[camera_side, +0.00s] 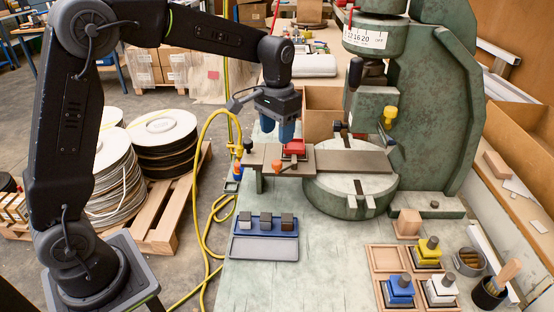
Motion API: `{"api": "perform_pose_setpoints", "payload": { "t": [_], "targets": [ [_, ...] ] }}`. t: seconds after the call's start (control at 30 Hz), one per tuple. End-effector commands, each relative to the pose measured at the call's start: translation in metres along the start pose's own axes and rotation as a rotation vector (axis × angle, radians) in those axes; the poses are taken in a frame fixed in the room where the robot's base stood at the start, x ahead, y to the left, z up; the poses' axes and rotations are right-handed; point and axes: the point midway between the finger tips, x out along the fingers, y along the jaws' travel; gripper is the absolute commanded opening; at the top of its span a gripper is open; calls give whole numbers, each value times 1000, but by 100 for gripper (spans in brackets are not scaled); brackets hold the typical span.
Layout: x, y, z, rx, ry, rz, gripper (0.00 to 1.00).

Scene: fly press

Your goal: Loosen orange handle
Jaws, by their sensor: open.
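The orange handle (277,167) is a small orange knob on a short lever at the front edge of the flat metal bar (350,163) that leads to the press. A red block (294,148) sits on the bar just behind and right of the handle. My gripper (279,131) points down with blue fingers above the bar, behind the orange handle and close to the red block. It is open, and I see nothing between its fingers. It looks apart from the handle. Whether the fingertips touch the red block I cannot tell.
The green press (430,100) with a yellow knob (390,113) stands at the right. A black knob (248,145) is at the bar's left end. A yellow hose (203,200) hangs at the left.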

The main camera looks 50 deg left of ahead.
Motion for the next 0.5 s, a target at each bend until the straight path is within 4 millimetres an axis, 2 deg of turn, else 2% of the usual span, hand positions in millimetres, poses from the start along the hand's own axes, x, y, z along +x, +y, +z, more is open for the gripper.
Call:
{"api": "perform_pose_setpoints", "payload": {
  "t": [0.03, 0.2, 0.33, 0.5],
  "targets": [
    [12, 0, 1, 0, -6, 0, 52],
    [47, 0, 1, 0, -5, 0, 52],
    [67, 0, 1, 0, -4, 0, 52],
    [83, 0, 0, 0, -1, 0, 52]
  ]
}}
